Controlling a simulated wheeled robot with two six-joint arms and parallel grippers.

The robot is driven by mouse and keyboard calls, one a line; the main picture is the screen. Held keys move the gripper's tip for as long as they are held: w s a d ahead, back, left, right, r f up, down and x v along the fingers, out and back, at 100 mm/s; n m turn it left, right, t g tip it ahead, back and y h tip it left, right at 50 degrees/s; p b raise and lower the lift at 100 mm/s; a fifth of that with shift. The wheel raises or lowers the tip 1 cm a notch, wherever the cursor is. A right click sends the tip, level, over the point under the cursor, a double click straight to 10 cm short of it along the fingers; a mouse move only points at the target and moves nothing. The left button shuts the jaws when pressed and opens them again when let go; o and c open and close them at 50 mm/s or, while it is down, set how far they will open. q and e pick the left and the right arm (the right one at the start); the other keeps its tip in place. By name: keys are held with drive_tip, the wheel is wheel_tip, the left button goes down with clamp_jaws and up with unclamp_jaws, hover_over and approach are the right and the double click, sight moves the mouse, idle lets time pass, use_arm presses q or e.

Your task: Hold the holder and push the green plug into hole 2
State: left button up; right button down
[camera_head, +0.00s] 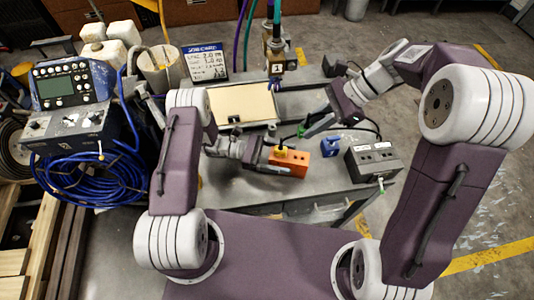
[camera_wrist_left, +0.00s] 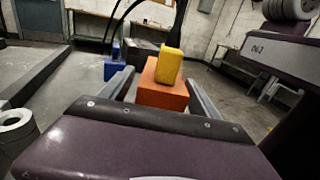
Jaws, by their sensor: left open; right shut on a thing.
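The orange holder (camera_head: 296,166) sits on the grey table, with a yellow plug (camera_head: 281,151) standing in it. It also shows in the left wrist view (camera_wrist_left: 162,94), with the yellow plug (camera_wrist_left: 169,64) on top. My left gripper (camera_head: 272,158) is open, its fingers on either side of the holder with gaps visible in the wrist view. The green plug (camera_head: 301,130) is at the tip of my right gripper (camera_head: 305,131), which is shut on it, above and behind the holder. The holes and their numbers cannot be made out.
A blue block (camera_head: 330,146) stands right of the holder, also in the wrist view (camera_wrist_left: 115,69). A grey box (camera_head: 373,162) with a dark cable is at the table's right.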

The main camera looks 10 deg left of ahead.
use_arm(q)
drive_tip(key=shift+d, duration=1.1)
clamp_jaws()
use_arm(e)
drive_tip(key=shift+w+f, duration=0.15)
drive_tip(key=shift+w, duration=0.2)
drive_tip(key=f+m, duration=0.1)
drive_tip(key=f+m+t, duration=0.2)
drive_tip(key=shift+w+a, duration=0.15)
drive_tip(key=shift+a, duration=0.1)
drive_tip(key=shift+s+d+f+m+t, duration=0.1)
drive_tip(key=shift+s+f+m+t, duration=0.1)
drive_tip(key=shift+s+m, duration=0.2)
drive_tip(key=shift+s+d+f+m+t, duration=0.1)
drive_tip(key=shift+s+m+t, duration=0.1)
drive_tip(key=shift+s+m, duration=0.15)
drive_tip(key=shift+r, duration=0.15)
drive_tip(key=shift+f, duration=2.9)
